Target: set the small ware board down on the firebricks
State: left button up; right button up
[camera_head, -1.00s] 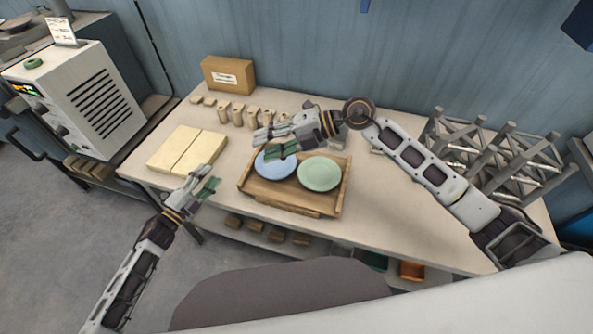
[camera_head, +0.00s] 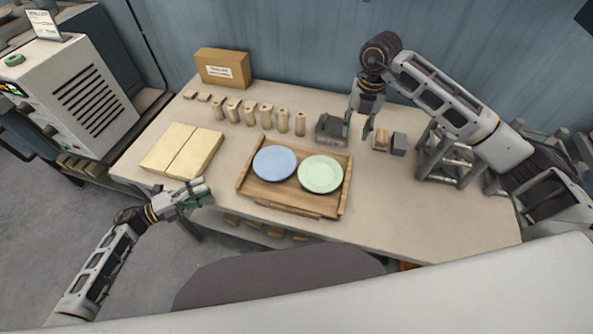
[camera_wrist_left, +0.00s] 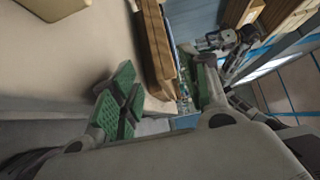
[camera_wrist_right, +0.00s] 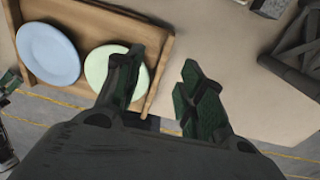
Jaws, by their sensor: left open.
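The small ware board (camera_head: 290,207), a wooden tray with raised sides, lies flat at the table's front middle. It carries a blue plate (camera_head: 274,162) and a pale green plate (camera_head: 320,174). The pale yellow firebricks (camera_head: 182,149) lie side by side to the board's left. My left gripper (camera_head: 204,191) is open and empty by the table's front edge, left of the board. The board's side shows in the left wrist view (camera_wrist_left: 156,45). My right gripper (camera_head: 360,118) is open and empty, above and behind the board's right side; the board shows below it in the right wrist view (camera_wrist_right: 75,24).
A row of several tan posts (camera_head: 265,116) stands behind the board. A cardboard box (camera_head: 222,68) is at the back left. A grey block (camera_head: 331,128) and small blocks (camera_head: 381,142) lie behind right. Metal racks (camera_head: 445,155) stand at the right. The right front table is clear.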

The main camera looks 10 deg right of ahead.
aim_at(241, 175)
pick_arm(q)
jog(key=shift+s+a+f+g, duration=0.1)
jog(key=shift+a+g, duration=0.05)
jog(key=shift+g, duration=0.15)
pick_arm(e)
jog(key=shift+d+r, duration=0.2)
jog(key=shift+d, duration=0.4)
jog(key=shift+f, duration=0.1)
pick_arm(q)
jog(key=shift+x, duration=6.95)
pick_arm(e)
jog(key=shift+f, duration=6.8)
pick_arm(q)
jog(key=c, duration=0.7)
pick_arm(e)
jog(key=c, duration=0.7)
pick_arm(q)
grip_shut()
pick_arm(e)
grip_shut()
